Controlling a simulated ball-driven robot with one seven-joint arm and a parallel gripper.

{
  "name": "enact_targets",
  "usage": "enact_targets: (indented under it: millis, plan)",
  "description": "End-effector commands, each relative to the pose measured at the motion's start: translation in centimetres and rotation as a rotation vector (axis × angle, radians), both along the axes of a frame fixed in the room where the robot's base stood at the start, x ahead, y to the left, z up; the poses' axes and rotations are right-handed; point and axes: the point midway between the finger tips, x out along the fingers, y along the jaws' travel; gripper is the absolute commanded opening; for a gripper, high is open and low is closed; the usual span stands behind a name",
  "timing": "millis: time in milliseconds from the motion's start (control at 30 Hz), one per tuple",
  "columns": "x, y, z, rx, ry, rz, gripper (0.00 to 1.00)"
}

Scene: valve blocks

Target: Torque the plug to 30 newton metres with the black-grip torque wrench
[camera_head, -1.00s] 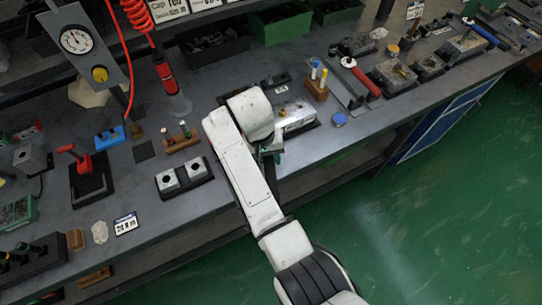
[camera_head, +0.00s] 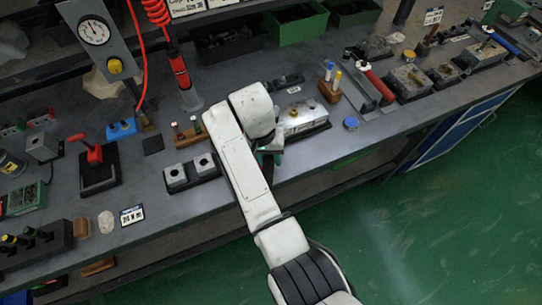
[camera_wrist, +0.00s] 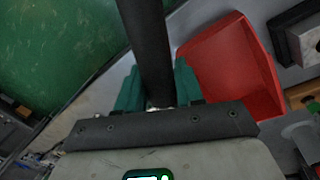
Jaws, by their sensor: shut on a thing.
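In the wrist view, my gripper (camera_wrist: 159,92) has its green fingers closed around a black bar (camera_wrist: 148,45), which looks like the torque wrench's black grip. The bar runs up out of the frame, so the wrench head is not visible there. In the head view, my gripper (camera_head: 268,155) is at the bench's front edge, mostly hidden by my arm. A pale valve block (camera_head: 303,120) with a label and a small yellow spot on top sits just right of it. I cannot tell whether the wrench touches the plug.
A red-grip tool (camera_head: 374,83) and a wooden holder (camera_head: 330,90) with coloured markers are to the right. A dial gauge (camera_head: 95,32) stands at the back left. The wrist view shows a red tray (camera_wrist: 228,65).

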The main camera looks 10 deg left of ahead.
Motion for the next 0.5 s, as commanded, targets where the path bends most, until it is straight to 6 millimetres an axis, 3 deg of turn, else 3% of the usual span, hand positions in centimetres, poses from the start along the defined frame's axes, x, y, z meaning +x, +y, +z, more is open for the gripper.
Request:
enact_targets:
  millis: [500]
  plan:
    - [0.0, 2.1, 0.1, 0.001, -0.004, -0.131, 0.0]
